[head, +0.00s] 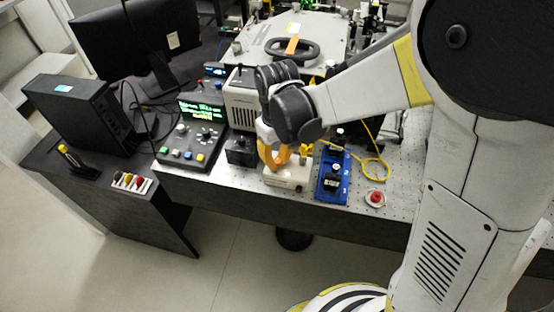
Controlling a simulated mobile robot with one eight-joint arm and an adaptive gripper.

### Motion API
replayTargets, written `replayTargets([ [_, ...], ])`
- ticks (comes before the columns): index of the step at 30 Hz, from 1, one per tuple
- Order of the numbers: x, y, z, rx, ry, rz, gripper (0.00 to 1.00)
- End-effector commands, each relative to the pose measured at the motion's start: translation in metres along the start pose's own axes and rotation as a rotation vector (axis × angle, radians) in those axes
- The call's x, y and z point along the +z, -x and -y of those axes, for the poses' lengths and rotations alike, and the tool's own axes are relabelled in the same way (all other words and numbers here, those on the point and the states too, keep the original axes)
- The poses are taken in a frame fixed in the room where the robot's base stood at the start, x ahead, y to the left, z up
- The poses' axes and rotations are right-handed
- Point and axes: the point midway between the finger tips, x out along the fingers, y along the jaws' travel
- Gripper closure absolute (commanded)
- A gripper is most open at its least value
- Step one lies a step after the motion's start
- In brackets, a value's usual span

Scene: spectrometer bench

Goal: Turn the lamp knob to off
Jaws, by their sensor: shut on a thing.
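My gripper (275,158) points down with its orange fingers on top of a small cream box (287,181) at the front edge of the bench. The fingers are shut on what seems to be the lamp knob on this box. The knob itself is hidden by the fingers, so its pointing direction cannot be told. A small yellow part (306,150) shows at the back right of the box, close beside the fingers. A cream vented housing (241,100) stands behind and left of my gripper.
A black box with a knob (240,150) stands just left of the cream box. A control panel with buttons (193,132) is further left. A blue unit (332,177), a red button (375,198) and a looped yellow cable (376,170) are to the right.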

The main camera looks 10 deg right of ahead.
Motion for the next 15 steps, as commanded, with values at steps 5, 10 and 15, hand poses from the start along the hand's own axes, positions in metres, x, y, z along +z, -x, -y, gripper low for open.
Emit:
replayTargets([
  [5, -0.0001, -0.0001, -0.0001, 0.000, 0.165, 0.000, 1.00],
  [10, -0.0001, -0.0001, -0.0001, 0.000, 0.326, 0.000, 1.00],
  [15, -0.0001, -0.0001, -0.0001, 0.000, 0.486, 0.000, 1.00],
])
